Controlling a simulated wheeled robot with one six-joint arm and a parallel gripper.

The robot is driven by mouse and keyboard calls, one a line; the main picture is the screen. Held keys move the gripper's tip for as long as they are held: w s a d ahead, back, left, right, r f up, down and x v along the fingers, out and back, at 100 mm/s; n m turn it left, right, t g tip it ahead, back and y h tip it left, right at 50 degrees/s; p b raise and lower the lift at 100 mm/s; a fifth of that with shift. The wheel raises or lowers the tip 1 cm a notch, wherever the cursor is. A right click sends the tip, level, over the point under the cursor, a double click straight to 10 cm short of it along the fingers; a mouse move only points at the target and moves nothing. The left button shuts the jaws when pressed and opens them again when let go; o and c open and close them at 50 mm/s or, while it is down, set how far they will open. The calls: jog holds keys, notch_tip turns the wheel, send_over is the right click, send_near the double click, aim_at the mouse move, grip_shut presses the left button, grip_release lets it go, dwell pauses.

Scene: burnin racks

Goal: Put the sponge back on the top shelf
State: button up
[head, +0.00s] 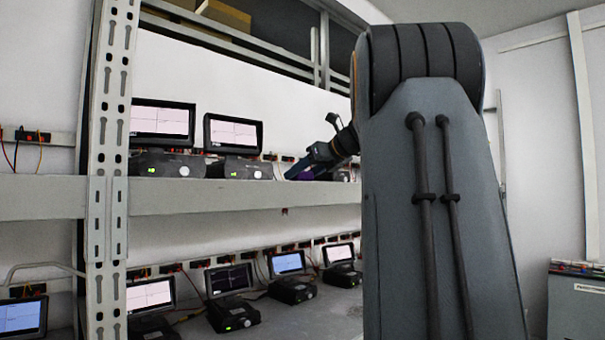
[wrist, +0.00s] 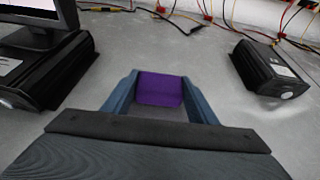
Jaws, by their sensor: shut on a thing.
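A purple sponge (wrist: 160,89) sits between the two blue fingers of my gripper (wrist: 160,97) in the wrist view. My gripper is shut on it, over the grey shelf surface (wrist: 205,65). In the head view my gripper (head: 290,176) reaches in at the level of the upper equipment shelf (head: 230,196), right of two monitors. A bit of the purple sponge (head: 303,176) shows there beside the fingers. I cannot tell whether the sponge touches the shelf. My arm hides the right part of the rack.
A black box with a monitor (wrist: 45,75) stands left of my gripper, and another black box (wrist: 270,70) stands to the right. Cables (wrist: 185,17) run along the back. The shelf between the boxes is clear. A lower shelf (head: 270,318) holds several devices. Cardboard boxes (head: 228,14) sit higher up.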

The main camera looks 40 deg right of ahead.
jog(key=shift+f, duration=0.15)
jog(key=o, duration=1)
jog(key=shift+r, duration=0.2)
jog(key=b+v, duration=0.3)
jog(key=v, duration=0.9)
jog(key=shift+f+b, duration=0.1)
jog(key=shift+b, duration=0.25)
